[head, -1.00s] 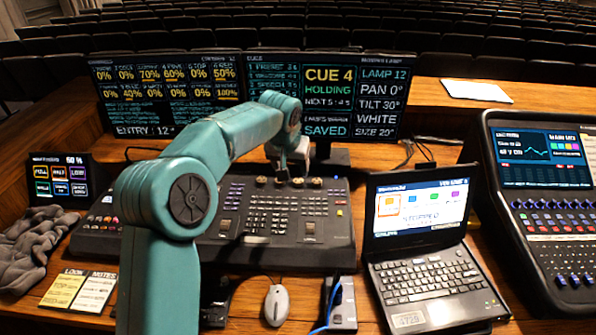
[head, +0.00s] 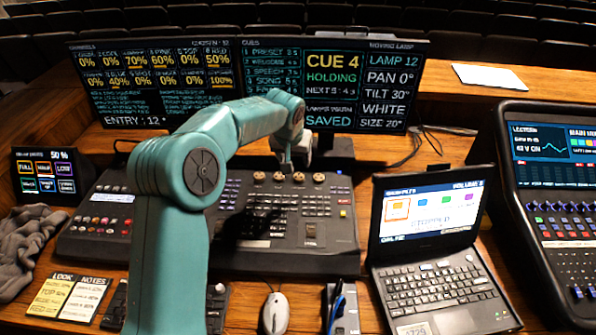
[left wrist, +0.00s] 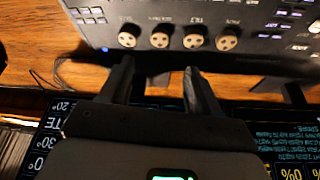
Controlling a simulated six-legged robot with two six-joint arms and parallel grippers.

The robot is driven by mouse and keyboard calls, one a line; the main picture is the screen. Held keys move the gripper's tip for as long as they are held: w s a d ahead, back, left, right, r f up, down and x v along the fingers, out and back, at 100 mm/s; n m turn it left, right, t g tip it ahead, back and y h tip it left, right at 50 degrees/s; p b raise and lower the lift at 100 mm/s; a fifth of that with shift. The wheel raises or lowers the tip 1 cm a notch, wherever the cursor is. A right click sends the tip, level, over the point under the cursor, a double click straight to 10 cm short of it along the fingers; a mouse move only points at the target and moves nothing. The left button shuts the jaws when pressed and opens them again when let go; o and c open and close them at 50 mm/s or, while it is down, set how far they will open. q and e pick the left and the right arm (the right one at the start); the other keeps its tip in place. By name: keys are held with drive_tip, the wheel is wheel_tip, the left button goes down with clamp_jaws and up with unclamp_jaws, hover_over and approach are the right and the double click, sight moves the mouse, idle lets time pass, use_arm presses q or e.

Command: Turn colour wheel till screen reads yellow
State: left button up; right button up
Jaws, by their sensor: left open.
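The lighting desk (head: 150,232) has a row of several round tan wheels near its back edge. The colour wheel looks to be the third from the left (head: 298,177); it also shows in the left wrist view (left wrist: 160,38), where the labels are upside down and blurred. The moving-lamp screen (head: 385,85) reads WHITE, with LAMP 12, PAN 0°, TILT 30° and SIZE 20°. My left gripper (head: 292,164) is open and empty, just behind the wheels in the head view. In the wrist view its fingers (left wrist: 160,68) are spread, with the wheel row beyond the tips, apart from them. My right gripper is out of view.
A laptop (head: 430,245) stands right of the desk, and a second console (head: 560,200) at far right. A mouse (head: 275,312) lies in front. A small touch screen (head: 45,177), grey cloth (head: 25,245) and note cards (head: 68,297) are at left. Monitors (head: 165,84) stand behind the desk.

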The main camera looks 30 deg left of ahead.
sight(298, 177)
use_arm(q)
drive_tip(key=p+x, duration=0.2)
drive_tip(key=x, duration=0.9)
drive_tip(key=shift+f, duration=0.15)
drive_tip(key=shift+s, duration=0.15)
drive_tip(key=c, duration=1)
